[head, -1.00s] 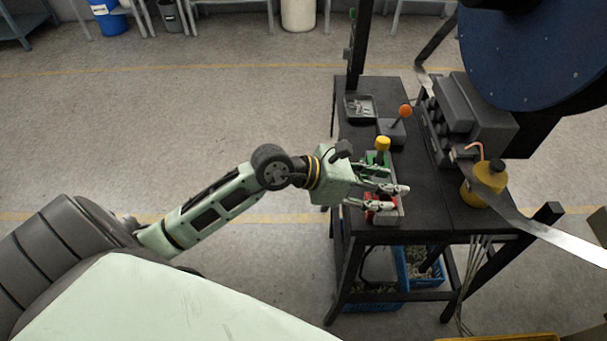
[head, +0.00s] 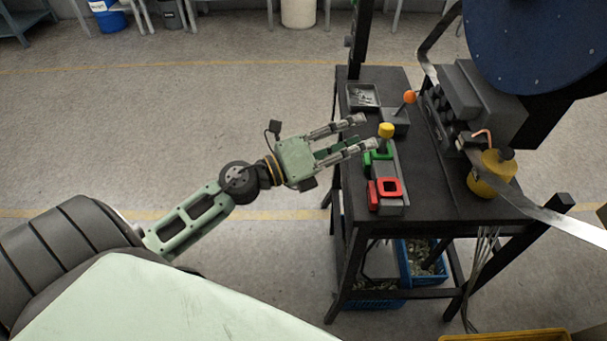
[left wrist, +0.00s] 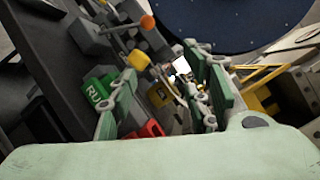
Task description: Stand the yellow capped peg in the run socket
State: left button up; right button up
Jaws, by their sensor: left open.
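The yellow capped peg (head: 385,130) stands upright at the green run socket (head: 378,157) on the black table; its foot meets the far part of the green frame, and I cannot tell how deep it sits. In the left wrist view the yellow cap (left wrist: 138,60) shows near the green plate marked "RU" (left wrist: 97,92), the rest of the word hidden. A red square socket (head: 388,188) is in front of the green one, its opening empty. My left gripper (head: 364,132) is open and empty, its fingertips left of the peg and apart from it. My right gripper is not in view.
An orange-knobbed lever (head: 410,97) on a grey block and a small tray (head: 363,96) are behind the peg. A grey machine (head: 480,100), a metal strip and a yellow oil can (head: 492,172) are at the right. The table's (head: 440,200) front middle is clear.

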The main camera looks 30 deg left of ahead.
pick_arm(q)
jog(key=a+f+n+g+y, duration=0.1)
jog(key=a+f+n+y, duration=0.2)
jog(key=f+n, duration=0.3)
jog(key=s+a+f+n+y, duration=0.1)
jog(key=a+f+n+y, duration=0.3)
jog(key=f, duration=0.8)
jog(key=s+a+f+n+g+y, duration=0.1)
jog(key=a+f+n+y, duration=0.2)
jog(key=f+n, duration=0.5)
jog(key=shift+a+f+n+g+y, duration=0.2)
jog(key=shift+f+n+g+y, duration=0.1)
jog(key=shift+f+y, duration=0.2)
